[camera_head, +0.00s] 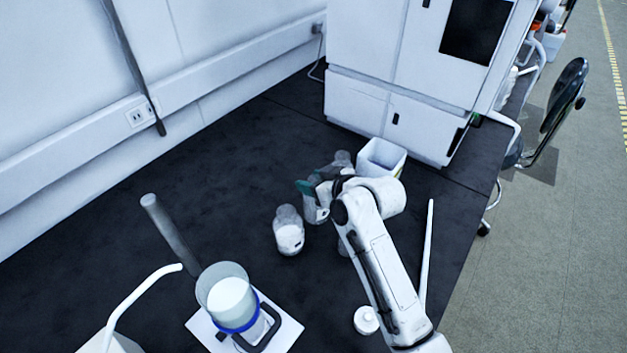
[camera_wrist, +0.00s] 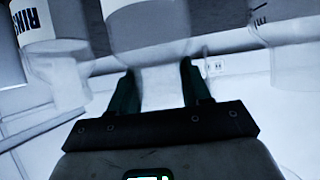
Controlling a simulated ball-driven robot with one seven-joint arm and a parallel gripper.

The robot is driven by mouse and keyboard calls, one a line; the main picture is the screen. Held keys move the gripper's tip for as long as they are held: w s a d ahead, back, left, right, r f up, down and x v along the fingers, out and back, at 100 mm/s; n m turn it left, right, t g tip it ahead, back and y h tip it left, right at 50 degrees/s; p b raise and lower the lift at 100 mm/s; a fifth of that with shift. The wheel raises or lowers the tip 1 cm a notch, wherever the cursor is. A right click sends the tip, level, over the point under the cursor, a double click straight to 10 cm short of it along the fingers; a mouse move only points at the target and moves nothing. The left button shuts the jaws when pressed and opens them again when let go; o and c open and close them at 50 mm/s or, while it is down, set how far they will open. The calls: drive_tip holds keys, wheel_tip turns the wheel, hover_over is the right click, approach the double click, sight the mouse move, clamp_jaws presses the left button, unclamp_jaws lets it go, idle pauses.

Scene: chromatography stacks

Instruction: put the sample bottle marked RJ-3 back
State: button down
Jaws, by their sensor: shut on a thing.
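My gripper (camera_head: 318,184) is shut on a clear bottle (camera_head: 315,211) with a pale label, near the middle of the bench. In the wrist view, the dark green fingers (camera_wrist: 158,78) sit on either side of the held bottle's neck, and its body (camera_wrist: 148,24) appears upside down. Its marking cannot be read, so I cannot tell whether it is RJ-3. I cannot tell whether its base touches the bench. Another bottle (camera_head: 289,232) stands to its left, and a third (camera_head: 343,160) is partly hidden behind my gripper. No RJ-3 mark is legible in either view.
A white open box (camera_head: 382,157) stands just beyond my gripper, before the large white instrument (camera_head: 395,105). A small white round item (camera_head: 366,320) lies near my arm.

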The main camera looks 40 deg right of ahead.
drive_tip(key=c, duration=0.5)
unclamp_jaws()
drive_tip(key=shift+f, duration=0.1)
drive_tip(key=shift+s+r, duration=0.2)
drive_tip(key=shift+r, duration=0.05)
drive_tip(key=v, duration=1.1)
drive_tip(key=shift+s, duration=0.3)
drive_tip(key=shift+r, duration=0.15)
